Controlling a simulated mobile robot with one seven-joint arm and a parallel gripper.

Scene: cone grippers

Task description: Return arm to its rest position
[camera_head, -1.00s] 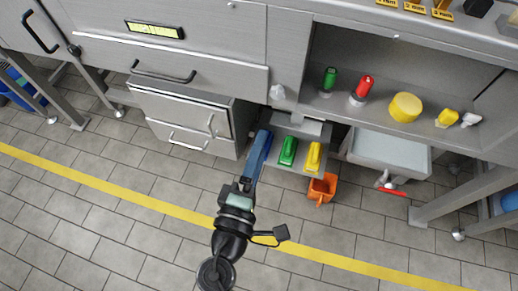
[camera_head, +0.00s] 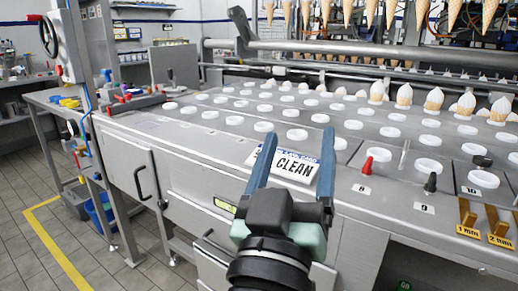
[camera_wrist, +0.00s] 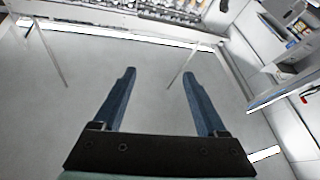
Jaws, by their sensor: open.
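My gripper (camera_head: 296,150) is raised in front of the machine in the head view, its two blue fingers spread apart and pointing up. Nothing is between the fingers. A white sign reading "CLEAN" (camera_head: 296,166) shows behind and between them on the machine top. In the wrist view my gripper (camera_wrist: 158,75) is also open and empty, against a plain grey surface.
The steel machine top (camera_head: 220,143) holds several rows of white round cups. A red cone-shaped piece (camera_head: 367,165) and a black one (camera_head: 430,183) stand near its front edge. Cones hang at the upper right.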

